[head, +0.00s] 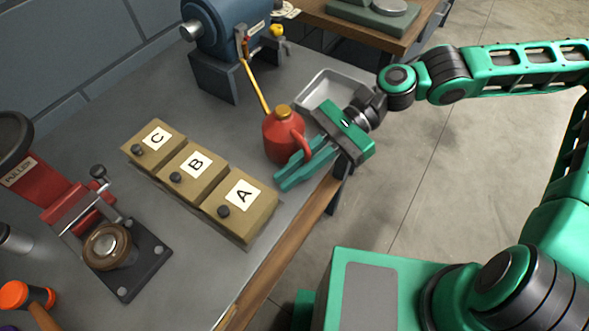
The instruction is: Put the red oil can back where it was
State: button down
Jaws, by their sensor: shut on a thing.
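The red oil can (280,137) has a brass cap and a long yellow spout that points up and to the left. I cannot tell whether the can's base touches the bench.
Tan boxes marked C (155,139), B (194,165) and A (240,200) stand in a row on the bench (95,125). A grey tray (322,88) lies behind the gripper. A blue machine (222,28) stands at the back. A red puller (78,212) is at left.

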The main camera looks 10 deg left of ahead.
jog(key=shift+f, duration=0.35)
jog(key=shift+f, duration=0.1)
jog(key=c, duration=1.8)
grip_release()
jog(key=v, duration=1.2)
